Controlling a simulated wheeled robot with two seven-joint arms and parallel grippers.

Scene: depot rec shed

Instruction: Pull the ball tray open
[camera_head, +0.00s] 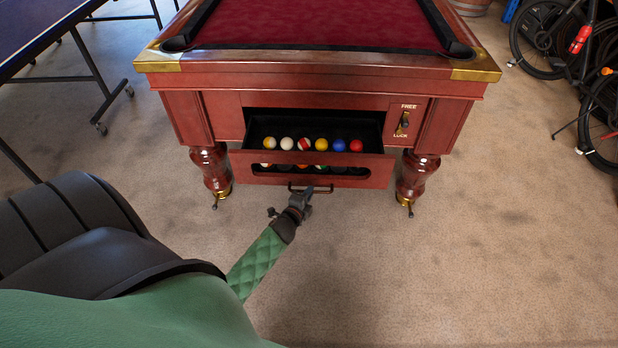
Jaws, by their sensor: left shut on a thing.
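The ball tray (375,172) is a wooden drawer in the end of the red pool table (300,85). It stands pulled out from its opening, and a row of several coloured balls shows inside it. More balls show through the slot in its front. A dark bar handle (325,190) sits low on the tray front. My left gripper (301,196) is at the left part of this handle and is shut on it; the fingertips are small and partly hidden. My right gripper is not in view.
A lock switch (402,123) marked FREE and LOCK is right of the tray. Turned legs (211,170) (416,177) flank the tray. A table-tennis table (35,30) is at upper left, and bicycles (585,60) are at upper right. The carpet in front is clear.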

